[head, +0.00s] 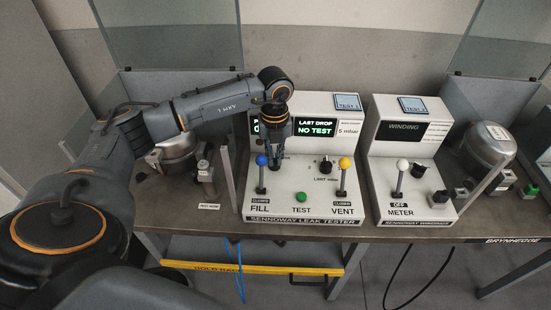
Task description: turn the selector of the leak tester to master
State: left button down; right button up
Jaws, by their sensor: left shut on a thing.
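The leak tester (300,215) is a white sloped console on the bench, with a green-lettered display reading LAST DROP, NO TEST (315,128). My left gripper (275,163) points down at the left part of its panel, just right of the blue-knobbed FILL lever (262,161). Its fingers are shut on what appears to be the selector, which they hide, so its setting cannot be read. A black knob (325,166) sits to the right on the same panel. My right gripper is out of view.
A green TEST button (301,197) and a yellow-knobbed VENT lever (345,164) are on the tester. The winding meter (405,155) stands to the right. Metal compressors stand on both sides, the right one (488,145) clearer.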

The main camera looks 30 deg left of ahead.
pick_arm(q)
jog(key=m+b, duration=0.1)
jog(key=m, duration=0.1)
jog(key=m+b, duration=0.1)
jog(key=m, duration=0.1)
jog(key=shift+a+f+m, duration=0.1)
jog(key=shift+a+m, duration=0.1)
jog(key=shift+m, duration=0.1)
jog(key=shift+s+a+m+b, duration=0.1)
jog(key=shift+m+b, duration=0.7)
jog(key=shift+m, duration=0.7)
jog(key=c, duration=1.4)
grip_release()
jog(key=shift+c, duration=0.2)
notch_tip(320, 180, up, 12)
